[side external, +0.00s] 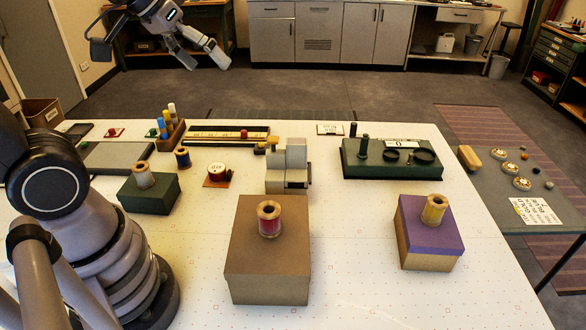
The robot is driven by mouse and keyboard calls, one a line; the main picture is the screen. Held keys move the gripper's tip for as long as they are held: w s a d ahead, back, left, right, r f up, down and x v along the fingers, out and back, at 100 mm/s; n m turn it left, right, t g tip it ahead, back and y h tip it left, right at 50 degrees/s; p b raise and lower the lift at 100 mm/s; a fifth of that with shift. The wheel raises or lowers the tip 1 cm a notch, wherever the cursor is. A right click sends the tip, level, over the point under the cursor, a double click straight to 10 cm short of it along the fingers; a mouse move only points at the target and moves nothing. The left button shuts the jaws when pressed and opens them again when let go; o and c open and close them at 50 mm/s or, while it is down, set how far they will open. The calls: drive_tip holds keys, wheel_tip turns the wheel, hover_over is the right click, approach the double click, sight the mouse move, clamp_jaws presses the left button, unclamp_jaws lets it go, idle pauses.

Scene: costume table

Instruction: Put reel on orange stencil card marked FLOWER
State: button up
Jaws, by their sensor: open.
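An orange card (207,184) lies on the white table left of centre; its lettering is too small to read. Several reels are in view: a red one (269,221) upright on a brown box, a yellow one (434,210) on a purple-topped box, a pale one (144,177) on a dark green box, and a blue one (183,158) on the table behind the green box. My gripper (203,59) is open and empty, high at the top left, well away from the reels and the card.
The brown box (266,276) stands front centre and the purple-topped box (428,262) to its right. A grey stepped block (288,165) is right of the card. A green stand (358,170) is at back right. The table's front right is clear.

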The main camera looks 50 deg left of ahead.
drive_tip(key=s+a+m+g+y, duration=0.1)
drive_tip(key=s+a+m, duration=0.1)
drive_tip(key=s, duration=0.7)
drive_tip(key=shift+s+a+r+y, duration=0.25)
drive_tip(key=shift+s+a+y, duration=0.05)
drive_tip(key=shift+s, duration=0.05)
idle(0.5)
